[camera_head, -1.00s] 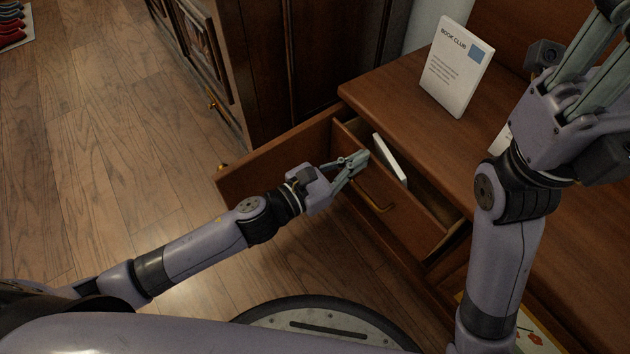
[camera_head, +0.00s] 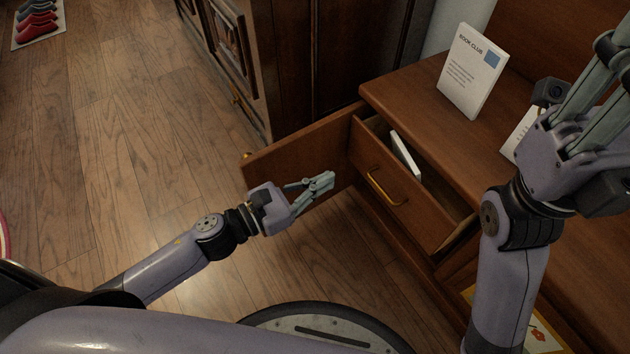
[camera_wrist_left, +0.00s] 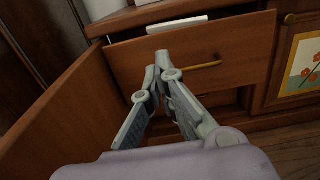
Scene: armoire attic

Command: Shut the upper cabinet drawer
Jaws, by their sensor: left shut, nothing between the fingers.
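The upper drawer (camera_head: 411,217) of the brown wooden cabinet is pulled partway out, with a gold handle (camera_head: 385,190) on its front. A white flat object (camera_head: 405,154) stands inside it. My left gripper (camera_head: 326,181) is shut and empty, in front of the drawer and to its left, apart from it. In the left wrist view the fingertips (camera_wrist_left: 161,56) overlap the drawer front (camera_wrist_left: 245,48), left of the handle. My right gripper (camera_head: 600,85) is raised at the right edge; its fingertips are partly cut off, so its opening is unclear.
An open cabinet door (camera_head: 300,152) sticks out left of the drawer, close behind my left gripper. A white "Book Club" card (camera_head: 470,72) stands on the cabinet top. A dark armoire (camera_head: 300,70) stands behind.

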